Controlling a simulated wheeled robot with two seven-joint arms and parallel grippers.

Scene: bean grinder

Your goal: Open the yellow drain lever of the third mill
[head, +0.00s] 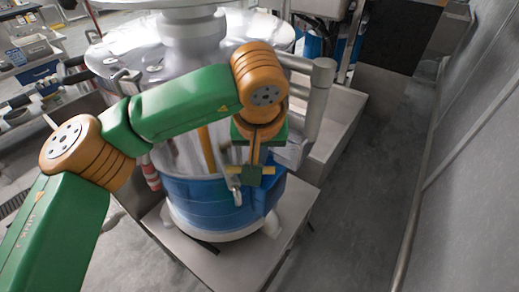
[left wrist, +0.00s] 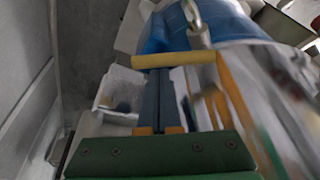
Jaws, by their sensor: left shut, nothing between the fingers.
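The mill in front of me is a steel drum with a blue lower band (head: 190,196) on a white base. The yellow drain lever (head: 268,170) is a short bar low on its front, beside a metal valve fitting (head: 235,190). In the left wrist view the lever (left wrist: 190,59) lies crosswise just beyond my fingertips, below the metal fitting (left wrist: 197,30). My left gripper (head: 251,176) is at the lever, shut and empty; its fingers (left wrist: 158,80) point at the bar's left part. I cannot tell whether they touch it. My right gripper is not in view.
The mill stands on a metal platform (head: 270,255). A grey pipe (head: 319,100) stands to its right, close to my left forearm. A yellow-orange strip (head: 207,150) runs up the drum. Grey floor (head: 365,205) is clear between the platform and the right wall (head: 480,170).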

